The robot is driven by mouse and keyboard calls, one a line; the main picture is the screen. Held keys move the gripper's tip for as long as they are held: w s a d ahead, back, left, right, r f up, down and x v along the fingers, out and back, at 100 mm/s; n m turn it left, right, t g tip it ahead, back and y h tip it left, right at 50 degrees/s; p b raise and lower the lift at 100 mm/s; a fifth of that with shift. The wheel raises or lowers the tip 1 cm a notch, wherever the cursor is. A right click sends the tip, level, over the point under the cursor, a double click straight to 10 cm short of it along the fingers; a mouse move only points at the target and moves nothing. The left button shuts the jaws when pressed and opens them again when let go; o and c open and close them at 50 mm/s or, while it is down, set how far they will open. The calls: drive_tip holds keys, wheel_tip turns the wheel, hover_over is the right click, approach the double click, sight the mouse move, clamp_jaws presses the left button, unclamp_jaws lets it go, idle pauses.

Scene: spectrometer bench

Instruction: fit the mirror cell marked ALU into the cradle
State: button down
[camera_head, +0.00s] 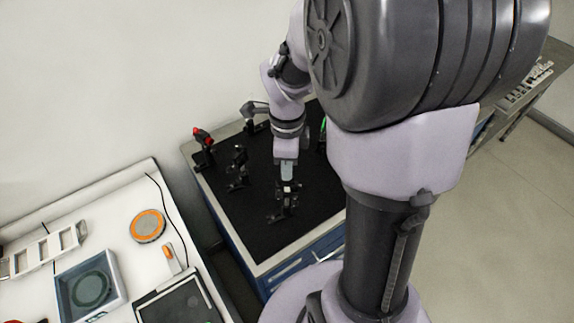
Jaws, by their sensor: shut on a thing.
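My gripper (288,182) points down over the front part of the black bench top. It is shut on a small dark piece with a pale patch, which looks like a mirror cell; no ALU marking is legible. A black mount (282,214) stands on the bench directly below the gripper. It may be the cradle, and I cannot tell whether the held piece touches it.
On the black bench top (255,235), another black mount (238,168) and a red-topped one (203,146) stand to the left. The white table (118,215) holds an orange-rimmed disc (147,226), a blue-grey tray (62,297) and a white rack (38,252).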

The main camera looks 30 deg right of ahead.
drive_tip(key=shift+f, duration=0.15)
drive_tip(key=shift+b, duration=0.55)
idle(0.9)
drive_tip(key=shift+f, duration=0.1)
drive_tip(key=shift+f+b, duration=1)
drive_tip(key=shift+b, duration=0.1)
drive_tip(key=shift+r+p, duration=0.85)
drive_tip(key=shift+r, duration=0.25)
drive_tip(key=shift+f+b, duration=0.15)
drive_tip(key=shift+b, duration=0.2)
drive_tip(key=shift+f+b, duration=1.4)
drive_tip(key=shift+f, duration=0.05)
